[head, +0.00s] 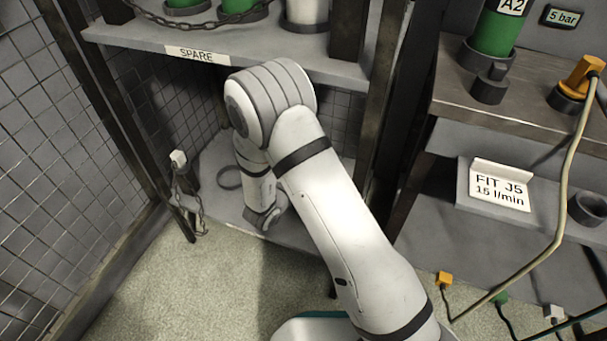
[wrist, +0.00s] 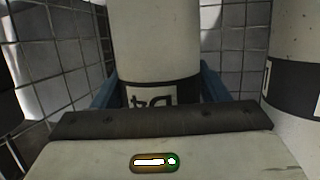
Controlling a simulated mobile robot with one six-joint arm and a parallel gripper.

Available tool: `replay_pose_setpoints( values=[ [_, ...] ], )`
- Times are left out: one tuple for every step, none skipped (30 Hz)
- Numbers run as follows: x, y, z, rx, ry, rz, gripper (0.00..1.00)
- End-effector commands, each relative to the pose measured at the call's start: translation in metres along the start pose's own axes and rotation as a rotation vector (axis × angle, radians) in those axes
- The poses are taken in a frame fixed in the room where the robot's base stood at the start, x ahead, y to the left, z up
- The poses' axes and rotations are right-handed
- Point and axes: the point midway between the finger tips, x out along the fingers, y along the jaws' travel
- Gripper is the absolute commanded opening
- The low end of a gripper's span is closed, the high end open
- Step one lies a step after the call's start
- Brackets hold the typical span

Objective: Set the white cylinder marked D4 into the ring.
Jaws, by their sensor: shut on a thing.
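The white cylinder marked D4 (wrist: 157,40) fills the upper middle of the wrist view. It has a dark band low down, and its D4 label appears upside down. My gripper (wrist: 157,92) is shut on it, with a blue finger on each side. The cylinder's far end is out of the picture. In the head view my arm reaches into the lower bay of the rack, and its links hide the gripper and the cylinder. A dark ring (head: 229,177) lies on the lower shelf (head: 215,152), just left of my arm; it looks empty.
A second white cylinder with a dark band (wrist: 295,85) stands close at the right in the wrist view. Mesh walls (head: 60,130) enclose the bay. The SPARE shelf (head: 130,35) hangs above, and a chain (head: 188,190) hangs at the front left. Another dark ring (head: 587,208) sits right.

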Motion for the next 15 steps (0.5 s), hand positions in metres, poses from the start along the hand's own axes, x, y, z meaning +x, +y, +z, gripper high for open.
replay_pose_setpoints(
  values=[
    [0.0005, -0.0010, -0.0002, 0.003, 0.005, -0.001, 0.00],
    [0.0008, -0.0010, 0.0006, 0.003, 0.005, -0.001, 0.00],
    [0.0011, -0.0010, 0.0017, 0.003, 0.005, -0.001, 0.00],
    [0.0013, -0.0010, 0.0025, 0.003, 0.005, -0.001, 0.00],
    [0.0016, -0.0010, 0.0034, 0.003, 0.005, -0.001, 0.00],
    [0.0019, -0.0010, 0.0044, 0.003, 0.005, -0.001, 0.00],
    [0.0017, -0.0010, 0.0036, 0.003, 0.005, -0.001, 0.70],
    [0.0015, -0.0010, 0.0032, 0.003, 0.005, -0.001, 0.72],
    [0.0015, -0.0010, 0.0034, 0.002, 0.005, -0.001, 0.75],
    [0.0015, -0.0009, 0.0036, 0.002, 0.004, -0.001, 0.78],
    [0.0015, -0.0008, 0.0038, 0.002, 0.004, -0.001, 0.80],
    [0.0015, -0.0007, 0.0041, 0.002, 0.003, -0.001, 0.83],
    [0.0015, -0.0007, 0.0043, 0.001, 0.003, -0.001, 0.86],
    [0.0016, -0.0006, 0.0044, 0.001, 0.003, -0.001, 0.88],
    [0.0016, -0.0005, 0.0046, 0.001, 0.002, -0.001, 0.92]
  ],
)
